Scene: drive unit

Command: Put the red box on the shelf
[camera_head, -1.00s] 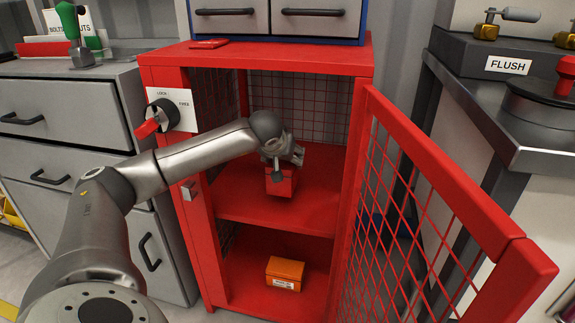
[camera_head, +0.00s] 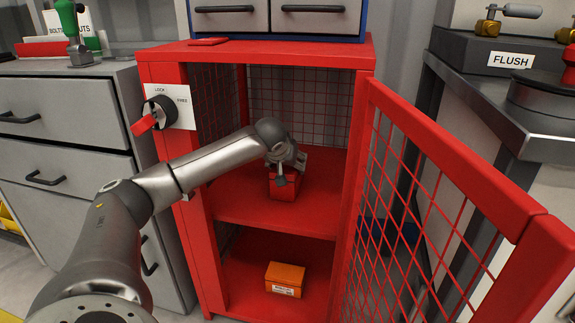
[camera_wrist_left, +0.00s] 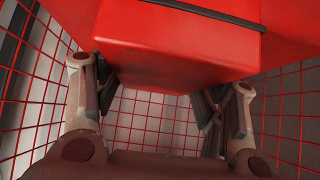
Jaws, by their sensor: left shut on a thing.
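The red box (camera_head: 284,189) is at the upper shelf (camera_head: 262,218) of the red cabinet. My left gripper (camera_head: 281,178) is shut on the box from above, inside the cabinet. In the left wrist view the box (camera_wrist_left: 175,45) fills the upper middle, with a dark band across it, and the left gripper's fingers (camera_wrist_left: 160,95) are on either side of its lower part. The box's underside seems at or very near the shelf surface; I cannot tell whether it touches. My right gripper is not in view.
The cabinet's mesh door (camera_head: 430,215) stands open on the right. An orange box (camera_head: 285,279) lies on the lower shelf. The mesh walls and red side posts (camera_head: 185,225) border the opening. Bare shelf lies to the right of the red box.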

